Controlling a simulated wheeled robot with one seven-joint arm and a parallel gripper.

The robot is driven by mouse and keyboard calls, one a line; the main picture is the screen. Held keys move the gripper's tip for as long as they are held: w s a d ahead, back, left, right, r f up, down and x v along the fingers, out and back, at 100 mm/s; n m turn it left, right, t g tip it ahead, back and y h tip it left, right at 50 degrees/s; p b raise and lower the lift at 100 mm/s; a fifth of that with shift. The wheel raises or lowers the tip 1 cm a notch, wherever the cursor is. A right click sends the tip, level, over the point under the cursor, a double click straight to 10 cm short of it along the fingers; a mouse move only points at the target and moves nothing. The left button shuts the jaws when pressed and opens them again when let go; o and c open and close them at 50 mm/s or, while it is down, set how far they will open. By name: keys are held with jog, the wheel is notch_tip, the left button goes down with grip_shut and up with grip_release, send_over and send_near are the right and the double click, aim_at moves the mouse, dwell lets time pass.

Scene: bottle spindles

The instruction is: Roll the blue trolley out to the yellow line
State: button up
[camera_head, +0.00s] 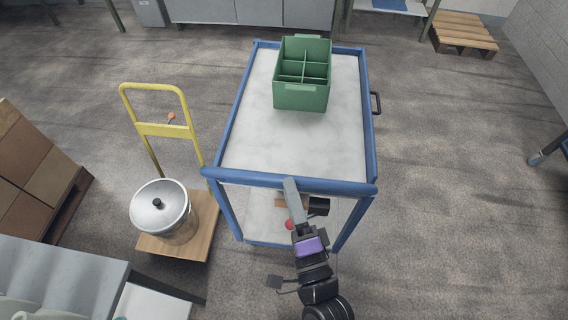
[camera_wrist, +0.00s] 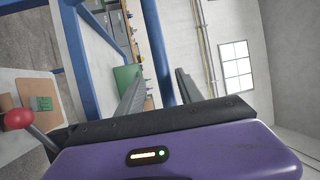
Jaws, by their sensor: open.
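The blue trolley (camera_head: 371,130) stands in the middle of the head view, with a pale top and a lower shelf. Its near blue rail (camera_head: 240,179) runs across the end closest to me. A green compartment crate (camera_head: 301,97) stands on the far part of the top. No yellow line is visible.
Boxes (camera_head: 50,178) are further left. A red knob (camera_wrist: 19,119) on a grey rod is beside my gripper. Floor right of the trolley (camera_head: 450,170) is clear; a pallet (camera_head: 463,33) lies far right.

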jog(key=p+x, duration=0.1)
jog(key=x, duration=0.5)
jog(key=shift+w, duration=0.15)
grip_shut()
dwell(1.3)
